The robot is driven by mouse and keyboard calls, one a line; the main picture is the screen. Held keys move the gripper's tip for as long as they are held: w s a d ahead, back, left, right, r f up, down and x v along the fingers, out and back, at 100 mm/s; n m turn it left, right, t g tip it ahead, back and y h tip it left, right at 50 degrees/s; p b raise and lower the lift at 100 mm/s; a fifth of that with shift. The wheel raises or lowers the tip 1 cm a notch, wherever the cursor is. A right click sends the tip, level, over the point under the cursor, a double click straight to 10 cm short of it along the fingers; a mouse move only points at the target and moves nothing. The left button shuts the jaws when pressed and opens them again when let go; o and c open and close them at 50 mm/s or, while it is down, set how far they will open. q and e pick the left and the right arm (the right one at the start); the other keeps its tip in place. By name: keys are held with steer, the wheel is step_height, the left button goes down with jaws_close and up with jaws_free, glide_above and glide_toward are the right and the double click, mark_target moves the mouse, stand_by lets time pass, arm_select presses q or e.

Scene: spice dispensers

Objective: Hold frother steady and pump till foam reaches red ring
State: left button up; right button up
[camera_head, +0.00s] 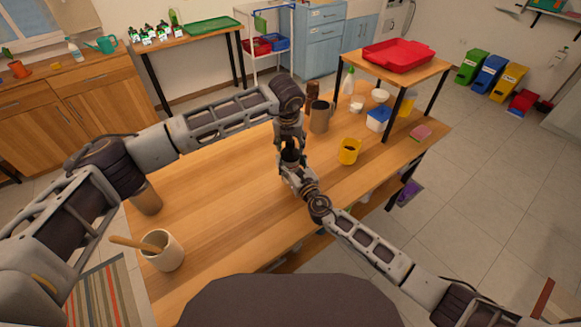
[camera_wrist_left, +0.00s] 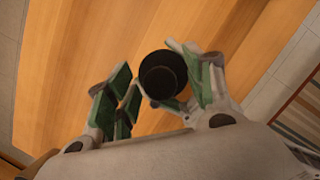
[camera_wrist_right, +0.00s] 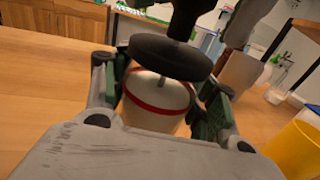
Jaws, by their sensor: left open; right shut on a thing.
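The frother shows in the right wrist view as a pale cup (camera_wrist_right: 156,118) with a red ring (camera_wrist_right: 158,103) around it, a wide black lid (camera_wrist_right: 170,57) and a thin rod rising to a dark part above. My right gripper (camera_wrist_right: 160,95) is shut on the cup, one finger on each side. The foam level cannot be made out under the lid. In the left wrist view a round black knob (camera_wrist_left: 163,74) lies between the spread fingers of my open left gripper (camera_wrist_left: 165,88), seen from above. In the head view the two grippers meet over the table and mostly hide the frother.
On the wooden table (camera_head: 225,200) stand a yellow cup (camera_head: 349,151), a brown pitcher (camera_head: 320,116), a pale crock (camera_head: 163,252) with a wooden spoon, and a brown cup (camera_head: 146,198). A raised shelf with a red tray (camera_head: 398,55) stands at the back right. The table's left half is mostly clear.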

arm_select(q)
steer(key=shift+r, duration=3.4)
steer(key=v, duration=1.2)
arm_select(e)
steer(key=o, duration=1.3)
arm_select(q)
steer(key=shift+f, duration=0.1)
arm_select(e)
steer(key=shift+s+d, duration=0.1)
steer(key=shift+v, duration=5.85)
arm_select(q)
steer(key=shift+s, duration=0.1)
arm_select(e)
steer(key=shift+s, duration=0.1)
